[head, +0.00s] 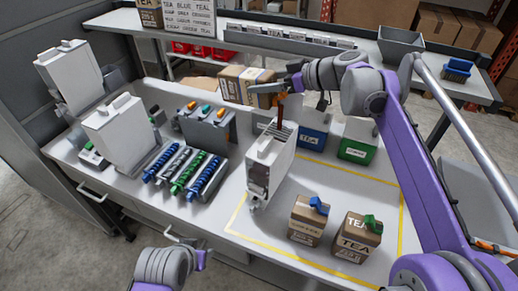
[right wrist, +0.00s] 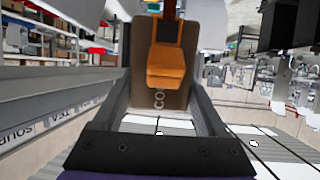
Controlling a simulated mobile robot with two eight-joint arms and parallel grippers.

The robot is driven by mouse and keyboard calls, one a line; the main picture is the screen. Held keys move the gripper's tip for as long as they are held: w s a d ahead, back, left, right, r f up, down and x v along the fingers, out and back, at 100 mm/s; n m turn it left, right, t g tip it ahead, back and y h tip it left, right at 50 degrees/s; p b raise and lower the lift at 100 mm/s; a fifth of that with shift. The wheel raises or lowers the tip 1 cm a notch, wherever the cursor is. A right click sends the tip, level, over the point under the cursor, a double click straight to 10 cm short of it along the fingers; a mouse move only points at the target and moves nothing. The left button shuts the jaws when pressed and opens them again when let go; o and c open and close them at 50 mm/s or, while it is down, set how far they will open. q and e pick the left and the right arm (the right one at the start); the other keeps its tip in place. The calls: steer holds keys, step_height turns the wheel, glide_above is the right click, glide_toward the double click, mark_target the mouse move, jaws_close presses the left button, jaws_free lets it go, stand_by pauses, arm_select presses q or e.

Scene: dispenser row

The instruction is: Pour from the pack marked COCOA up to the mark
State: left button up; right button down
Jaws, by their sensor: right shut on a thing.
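My right gripper (head: 272,88) is shut on the brown COCOA pack (head: 236,84), which is tipped over above a white dispenser (head: 268,165). In the right wrist view the pack (right wrist: 180,98) sits between the fingers (right wrist: 165,105), with part of its lettering and its orange spout (right wrist: 168,66) showing. A dark brown stream (head: 281,110) runs from the spout down to the dispenser's open top. The dispenser's front window (head: 258,177) looks dark; its fill level and mark are too small to tell. My left arm shows at the bottom edge, its fingers not made out.
Two more white dispensers (head: 118,133) stand at the left, beside a rack of coloured augers (head: 187,172). Packs with blue (head: 307,220) and green (head: 357,238) spouts stand inside the yellow outline. Blue (head: 312,138) and green (head: 358,143) bins stand behind.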

arm_select(q)
steer(key=shift+w+r+p, duration=0.25)
steer(key=shift+r+p, duration=0.1)
steer(key=shift+r, duration=0.25)
arm_select(e)
steer(key=shift+s+d+f+y, duration=0.15)
steer(key=shift+d+y, duration=0.05)
steer(key=shift+y, duration=0.3)
stand_by(1.0)
steer(key=shift+t, duration=0.3)
arm_select(q)
steer(key=shift+w+r, duration=0.15)
steer(key=shift+r, duration=0.2)
arm_select(e)
steer(key=shift+d+f+y, duration=0.15)
steer(key=shift+y, duration=0.15)
stand_by(0.5)
arm_select(q)
steer(key=shift+w, duration=0.1)
stand_by(0.4)
steer(key=shift+r+p, duration=0.2)
steer(key=shift+p, duration=0.15)
steer(key=shift+w, duration=0.1)
arm_select(e)
steer(key=shift+f, duration=0.15)
arm_select(q)
steer(key=shift+r, duration=0.1)
arm_select(e)
steer(key=shift+s+d, duration=0.1)
